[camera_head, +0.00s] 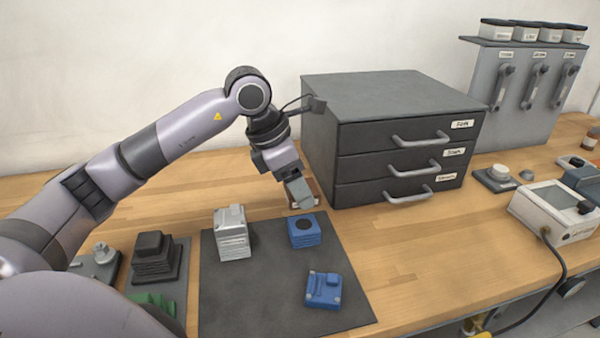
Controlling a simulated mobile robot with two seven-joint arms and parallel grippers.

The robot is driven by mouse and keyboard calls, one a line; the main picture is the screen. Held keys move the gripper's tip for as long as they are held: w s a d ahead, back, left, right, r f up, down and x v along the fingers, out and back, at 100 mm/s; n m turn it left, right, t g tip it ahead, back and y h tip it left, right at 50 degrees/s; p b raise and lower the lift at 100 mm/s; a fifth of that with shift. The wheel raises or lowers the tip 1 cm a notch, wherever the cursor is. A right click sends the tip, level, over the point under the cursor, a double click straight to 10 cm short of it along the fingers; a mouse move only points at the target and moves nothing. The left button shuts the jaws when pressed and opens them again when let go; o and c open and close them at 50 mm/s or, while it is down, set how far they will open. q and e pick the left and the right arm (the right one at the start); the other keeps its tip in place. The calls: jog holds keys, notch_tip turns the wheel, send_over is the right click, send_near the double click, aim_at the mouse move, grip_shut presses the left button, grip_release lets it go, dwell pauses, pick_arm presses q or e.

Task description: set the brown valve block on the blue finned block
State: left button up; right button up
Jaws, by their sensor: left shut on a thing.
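My left gripper (300,200) points down above the far edge of the dark mat. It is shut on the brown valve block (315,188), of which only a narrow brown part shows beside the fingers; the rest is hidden. The blue finned block (305,238) stands upright on the mat just below and nearer than the gripper, with a dark round patch on top. The gripper looks apart from it, but the exact gap is hard to tell. My right gripper is not in view.
The dark mat (265,305) also holds a light grey finned block (232,235) and a blue block with pale corners (323,290). Dark and green parts (153,300) lie on a mat at left. A drawer cabinet (390,130) stands close behind the gripper. Bare wood lies right of the mat.

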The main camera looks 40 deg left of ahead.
pick_arm(q)
jog(key=shift+w+f, duration=0.4)
jog(key=b, duration=0.4)
send_over(308, 223)
jog(key=s+a, duration=0.1)
notch_tip(308, 223, down, 5)
jog(key=shift+r, duration=0.15)
jog(key=shift+f+b, duration=0.55)
jog(key=shift+f, duration=0.1)
dwell(1.9)
jog(key=o, duration=1.4)
jog(key=shift+s, duration=0.1)
